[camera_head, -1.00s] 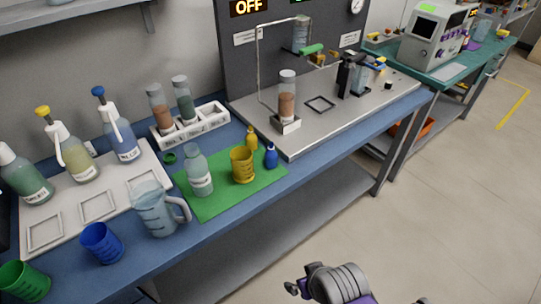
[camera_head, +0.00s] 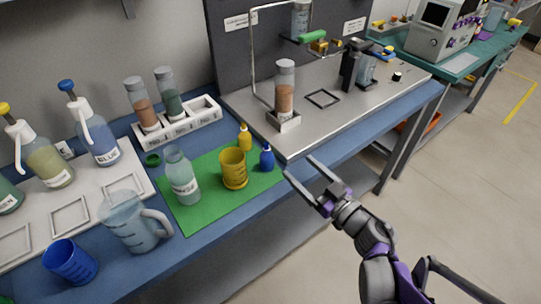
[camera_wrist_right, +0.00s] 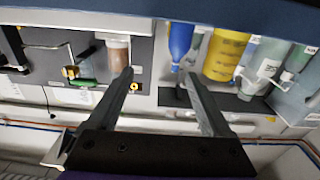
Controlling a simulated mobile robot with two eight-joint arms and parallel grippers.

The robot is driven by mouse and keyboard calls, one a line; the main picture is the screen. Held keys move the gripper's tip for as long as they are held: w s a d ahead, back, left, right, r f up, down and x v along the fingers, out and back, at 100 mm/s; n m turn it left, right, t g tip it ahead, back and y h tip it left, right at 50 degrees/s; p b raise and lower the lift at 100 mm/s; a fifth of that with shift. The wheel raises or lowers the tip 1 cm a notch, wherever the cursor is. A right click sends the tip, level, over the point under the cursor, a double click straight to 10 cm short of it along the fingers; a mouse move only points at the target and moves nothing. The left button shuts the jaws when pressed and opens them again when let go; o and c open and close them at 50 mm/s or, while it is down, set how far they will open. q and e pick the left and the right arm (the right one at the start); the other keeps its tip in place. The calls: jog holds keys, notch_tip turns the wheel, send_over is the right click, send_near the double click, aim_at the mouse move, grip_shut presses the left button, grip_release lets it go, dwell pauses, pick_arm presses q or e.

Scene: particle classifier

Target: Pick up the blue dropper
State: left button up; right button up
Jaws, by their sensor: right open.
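The blue dropper (camera_head: 267,158) stands upright at the right end of the green mat (camera_head: 216,201), near the table's front edge. In the right wrist view the blue dropper (camera_wrist_right: 181,42) shows above the fingers, nearer the right finger. My right gripper (camera_head: 302,168) is open and empty, just right of the dropper and apart from it, in front of the table edge. Its two fingers also show spread in the right wrist view (camera_wrist_right: 158,82). My left gripper is not in view.
A yellow dropper (camera_head: 244,137) and a yellow beaker (camera_head: 233,170) stand close left of the blue dropper. A bottle (camera_head: 182,178) and a clear pitcher (camera_head: 131,224) are further left. The metal platform (camera_head: 340,92) lies behind the right gripper.

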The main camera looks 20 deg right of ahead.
aim_at(272, 161)
jog(key=w+a, duration=0.1)
jog(key=w+a+f+y, duration=0.1)
jog(key=w+a+n+g+y+b, duration=0.1)
jog(key=w, duration=0.1)
jog(key=shift+w+a+f, duration=0.1)
jog(key=shift+a+f, duration=0.25)
jog(key=shift+a, duration=0.05)
jog(key=b+x, duration=0.1)
jog(key=x, duration=0.4)
jog(key=shift+a+f, duration=0.15)
jog(key=shift+a, duration=0.1)
grip_shut()
